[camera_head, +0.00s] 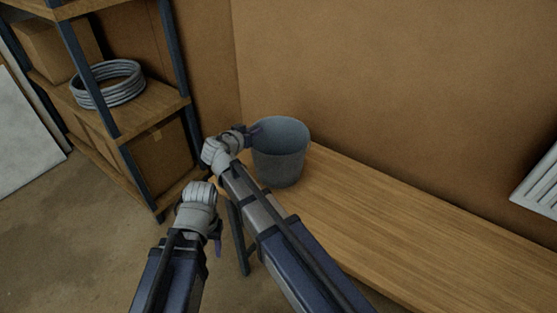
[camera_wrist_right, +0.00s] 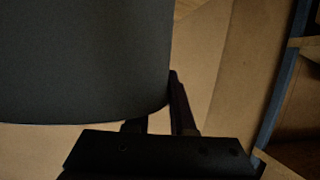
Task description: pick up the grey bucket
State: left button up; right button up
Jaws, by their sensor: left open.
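In the right wrist view the bucket (camera_wrist_right: 80,60) fills the upper left as a dark shape. The right gripper's fingers (camera_wrist_right: 157,115) are at its lower edge; one is partly hidden behind it, and whether they grip the wall cannot be told. My left gripper (camera_head: 216,240) is open and empty, pointing down left of the bench, apart from the bucket.
The wooden bench (camera_head: 400,240) is clear right of the bucket, along the brown wall. A shelf rack (camera_head: 150,110) at the left holds a coil of grey tubing (camera_head: 108,97) and cardboard boxes. A white radiator (camera_head: 540,190) shows at the right edge. Floor is open at lower left.

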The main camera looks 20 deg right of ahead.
grip_shut()
dwell(0.8)
jog(key=shift+r, duration=0.1)
